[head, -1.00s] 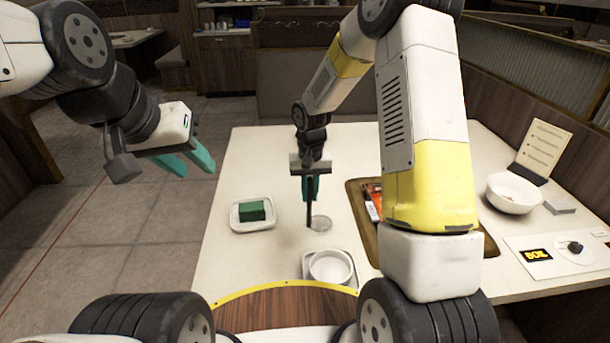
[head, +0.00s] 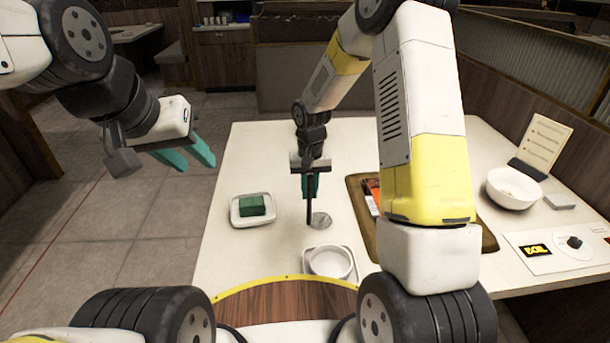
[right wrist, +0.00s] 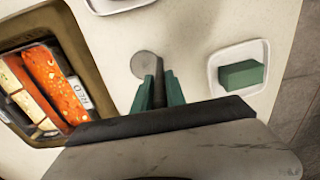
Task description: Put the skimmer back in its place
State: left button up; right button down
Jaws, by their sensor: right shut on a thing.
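My right gripper (head: 310,190) is shut on the dark handle of the skimmer (head: 309,208) above the white table. The skimmer's round grey disc (head: 322,220) shows beside the handle's lower end. In the right wrist view the disc (right wrist: 145,64) lies just beyond the green fingertips (right wrist: 158,92), with the handle between them. I cannot tell whether the disc touches the table. My left gripper (head: 194,160) is open and empty, left of the table over the floor.
A white dish (head: 236,219) with a green block (head: 251,205) stands left of the skimmer. A round white bowl (head: 330,262) on a small tray stands nearer me. A brown tray (head: 356,196) with colourful food lies right, partly behind my arm. A larger white bowl (head: 513,190) stands far right.

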jog(key=shift+c, duration=2.4)
grip_release()
jog(key=shift+r, duration=0.1)
jog(key=shift+r, duration=5.35)
jog(key=shift+r, duration=0.15)
jog(key=s+d+r+t+y, duration=0.1)
jog(key=s+d+r+t, duration=0.3)
jog(key=s+r, duration=0.8)
jog(key=s+d+r+t, duration=0.1)
jog(key=s+r, duration=0.1)
jog(key=s, duration=0.3)
jog(key=s+d+r+t+y, duration=0.1)
jog(key=s+r, duration=0.1)
jog(key=s, duration=0.4)
jog(key=shift+s+d+r, duration=0.15)
jog(key=shift+d+r, duration=0.1)
jog(key=shift+r, duration=0.1)
